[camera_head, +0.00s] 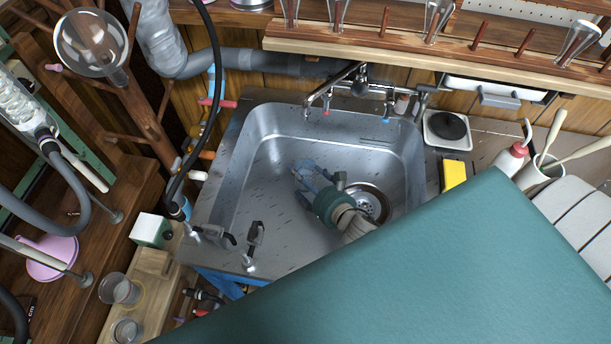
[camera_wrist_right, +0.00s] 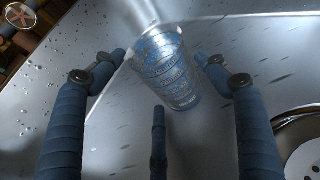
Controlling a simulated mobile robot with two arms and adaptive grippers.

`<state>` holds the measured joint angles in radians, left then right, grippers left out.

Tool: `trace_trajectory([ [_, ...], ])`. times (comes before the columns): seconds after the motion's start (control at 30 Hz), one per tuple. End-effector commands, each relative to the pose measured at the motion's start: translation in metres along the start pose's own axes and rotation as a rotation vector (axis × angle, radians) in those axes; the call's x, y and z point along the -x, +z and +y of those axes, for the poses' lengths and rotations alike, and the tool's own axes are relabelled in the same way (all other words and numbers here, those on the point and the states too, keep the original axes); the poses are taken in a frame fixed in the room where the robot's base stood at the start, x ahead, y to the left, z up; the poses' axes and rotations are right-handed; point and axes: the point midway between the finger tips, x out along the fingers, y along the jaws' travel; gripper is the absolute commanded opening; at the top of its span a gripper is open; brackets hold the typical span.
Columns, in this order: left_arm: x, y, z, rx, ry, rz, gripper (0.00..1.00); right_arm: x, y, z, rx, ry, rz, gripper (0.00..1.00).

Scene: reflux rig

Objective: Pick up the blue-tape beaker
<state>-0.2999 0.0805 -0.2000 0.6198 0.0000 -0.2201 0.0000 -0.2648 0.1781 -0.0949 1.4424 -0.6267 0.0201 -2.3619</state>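A clear beaker with blue markings (camera_wrist_right: 168,68) is inside the steel sink (camera_head: 262,165), seen in the right wrist view. It looks tilted there. My right gripper (camera_head: 312,180) reaches down into the sink. In the right wrist view its blue fingers (camera_wrist_right: 162,75) are spread, one on each side of the beaker, with a third finger below. Gaps show between the fingers and the glass. In the head view the beaker is hard to make out among the fingers. My left gripper is not in view.
The faucet (camera_head: 335,88) is at the sink's back edge and the drain (camera_head: 372,205) lies beside my right gripper. Dark fittings (camera_head: 252,240) stand at the front left rim. Glass beakers (camera_head: 120,290) stand on a wooden board at left. A yellow sponge (camera_head: 454,174) lies right of the sink.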

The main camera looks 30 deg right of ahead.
Motion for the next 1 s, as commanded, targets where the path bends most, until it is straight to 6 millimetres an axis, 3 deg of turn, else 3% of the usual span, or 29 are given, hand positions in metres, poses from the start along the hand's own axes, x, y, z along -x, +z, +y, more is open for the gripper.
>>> trace_trajectory([
  [0.03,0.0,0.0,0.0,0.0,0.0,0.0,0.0,0.0,0.0,0.0,0.0,0.0,0.0,0.59],
  [0.2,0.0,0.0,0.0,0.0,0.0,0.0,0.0,0.0,0.001,0.0,0.0,0.0,-0.002,0.29],
  [0.57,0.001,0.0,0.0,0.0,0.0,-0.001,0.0,0.001,0.004,0.0,0.001,0.001,-0.002,0.28],
  [1.0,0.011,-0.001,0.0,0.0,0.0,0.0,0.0,0.015,0.036,-0.001,0.004,0.002,-0.003,0.28],
])
